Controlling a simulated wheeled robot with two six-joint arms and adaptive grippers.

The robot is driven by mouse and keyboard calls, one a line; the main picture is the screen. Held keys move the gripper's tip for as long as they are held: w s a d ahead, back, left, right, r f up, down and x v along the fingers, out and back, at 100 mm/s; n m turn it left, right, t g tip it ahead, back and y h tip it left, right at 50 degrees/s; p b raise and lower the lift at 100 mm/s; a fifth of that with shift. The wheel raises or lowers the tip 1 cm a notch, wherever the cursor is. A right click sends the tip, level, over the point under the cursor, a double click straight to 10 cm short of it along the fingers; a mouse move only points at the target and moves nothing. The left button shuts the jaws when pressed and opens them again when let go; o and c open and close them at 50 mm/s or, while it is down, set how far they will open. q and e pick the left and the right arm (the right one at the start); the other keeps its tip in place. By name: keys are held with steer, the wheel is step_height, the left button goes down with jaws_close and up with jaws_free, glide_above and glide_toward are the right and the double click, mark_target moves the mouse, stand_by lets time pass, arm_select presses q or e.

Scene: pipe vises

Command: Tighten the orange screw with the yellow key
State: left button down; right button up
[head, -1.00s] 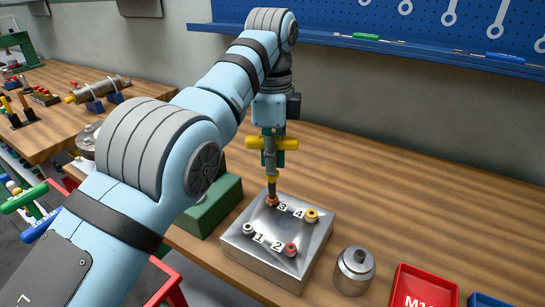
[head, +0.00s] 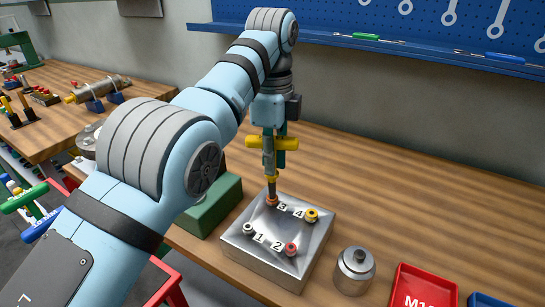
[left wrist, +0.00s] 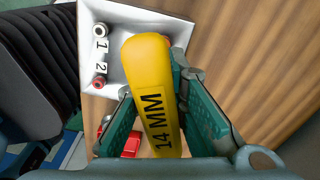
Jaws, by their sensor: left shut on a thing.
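My left gripper (head: 273,148) points down and is shut on the yellow key (head: 257,142), a T-handled tool with a dark shaft. The shaft stands about upright over the metal block (head: 262,266). Its lower end meets the orange screw (head: 272,201) beside the number 3; how deeply it engages is hidden. In the left wrist view the key's yellow handle (left wrist: 148,60), marked 14 MM, lies between the green fingers and hides the orange screw. My right gripper is not in view.
The block also bears a white screw (head: 248,229) at 1, a red screw (head: 290,250) at 2 and a yellow screw (head: 312,215) at 4. A metal canister (head: 354,271) and a red bin (head: 425,285) stand to the right. A green block (head: 213,207) is close left.

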arm_select(q)
steer(key=shift+f, duration=0.1)
steer(key=shift+s+n, duration=0.1)
steer(key=shift+n, duration=0.4)
steer(key=shift+r+p, duration=0.65)
steer(key=shift+p, duration=0.05)
step_height(320, 180, up, 4)
steer(key=p, duration=0.4)
steer(key=shift+f, duration=0.1)
